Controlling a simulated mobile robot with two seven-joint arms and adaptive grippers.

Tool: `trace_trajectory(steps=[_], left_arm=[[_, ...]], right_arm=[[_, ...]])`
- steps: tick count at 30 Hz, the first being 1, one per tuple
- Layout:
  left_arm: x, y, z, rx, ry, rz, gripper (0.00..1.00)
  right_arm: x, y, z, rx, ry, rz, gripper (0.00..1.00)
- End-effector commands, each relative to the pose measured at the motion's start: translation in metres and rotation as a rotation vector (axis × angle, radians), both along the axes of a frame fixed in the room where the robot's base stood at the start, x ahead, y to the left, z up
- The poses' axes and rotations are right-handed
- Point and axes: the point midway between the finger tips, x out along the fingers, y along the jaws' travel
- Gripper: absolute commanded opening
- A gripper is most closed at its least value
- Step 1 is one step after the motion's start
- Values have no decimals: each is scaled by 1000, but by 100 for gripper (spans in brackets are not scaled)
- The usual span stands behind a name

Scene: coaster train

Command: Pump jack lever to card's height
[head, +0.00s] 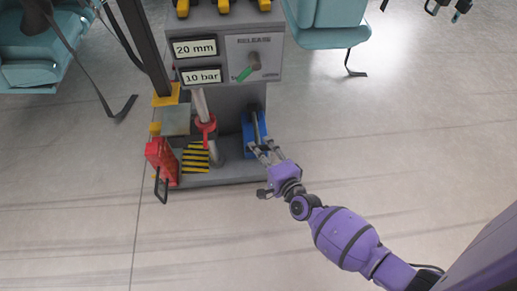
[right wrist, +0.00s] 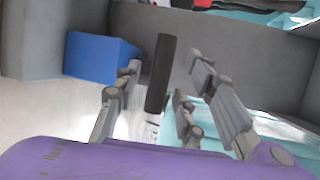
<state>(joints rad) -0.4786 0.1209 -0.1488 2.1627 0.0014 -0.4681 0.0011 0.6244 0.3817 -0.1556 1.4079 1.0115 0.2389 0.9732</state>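The jack lever shows as a dark upright bar (right wrist: 160,75) in the right wrist view, between the fingers of my right gripper (right wrist: 170,100). The fingers are spread, with a visible gap on both sides of the bar. In the head view my right gripper (head: 264,152) is at the front of the blue jack (head: 248,128) on the grey stand; the lever is small there and partly hidden by the fingers. The blue housing also shows in the right wrist view (right wrist: 100,57). A card (head: 195,48) reads 20 mm; another card (head: 202,76) reads 10 bar. My left gripper is out of view.
A panel marked RELEASE (head: 254,57) carries a green-handled valve (head: 244,74). Left of the jack are a red-collared post (head: 206,124), a striped plate (head: 195,158) and a red box with a black handle (head: 160,155). Teal seats (head: 330,25) flank the stand. The front floor is clear.

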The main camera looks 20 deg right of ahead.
Motion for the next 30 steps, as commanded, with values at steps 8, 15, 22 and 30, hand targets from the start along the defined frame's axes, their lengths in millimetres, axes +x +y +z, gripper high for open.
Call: trace_trajectory(steps=[8, 15, 22, 30], left_arm=[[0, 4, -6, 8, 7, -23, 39], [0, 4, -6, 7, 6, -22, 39], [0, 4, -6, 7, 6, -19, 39], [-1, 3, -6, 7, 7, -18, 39]], right_arm=[[21, 3, -5, -1, 1, 1, 37], [21, 3, -4, -1, 0, 1, 35], [21, 3, -4, -2, 0, 1, 4], [20, 3, -4, -3, 0, 2, 0]])
